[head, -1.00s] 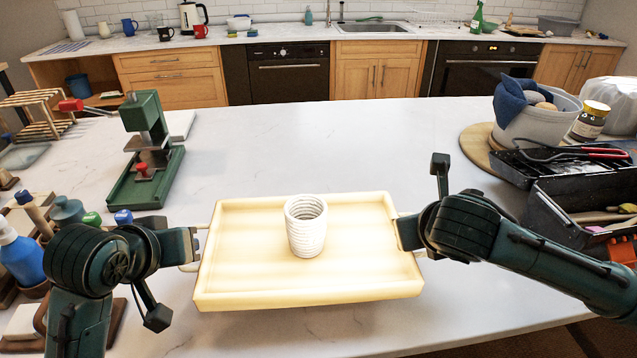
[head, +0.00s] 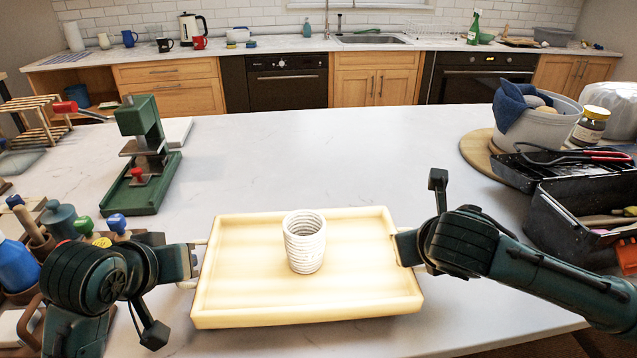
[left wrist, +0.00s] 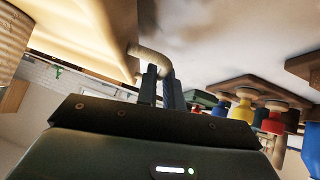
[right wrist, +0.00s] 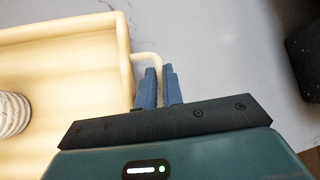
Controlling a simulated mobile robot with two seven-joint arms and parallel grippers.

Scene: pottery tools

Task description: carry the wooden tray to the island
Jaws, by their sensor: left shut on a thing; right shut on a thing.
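The pale wooden tray (head: 350,290) is held level between my two grippers over the near part of the white island top. A white ribbed cup (head: 304,242) stands upright on it; its side also shows in the right wrist view (right wrist: 12,114). My left gripper (head: 196,262) is shut on the tray's left handle; the fingers close round the handle (left wrist: 150,58) in the left wrist view. My right gripper (head: 396,248) is shut on the right handle (right wrist: 148,60), seen in the right wrist view. I cannot tell how far the tray is above the surface.
A green press (head: 145,165) stands at the left. Bottles and stamps (head: 60,218) crowd beside my left arm. A grey bucket (head: 537,128) and an open toolbox (head: 580,215) stand at the right. The island's middle (head: 320,150) is clear. A kitchen counter (head: 290,48) runs behind.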

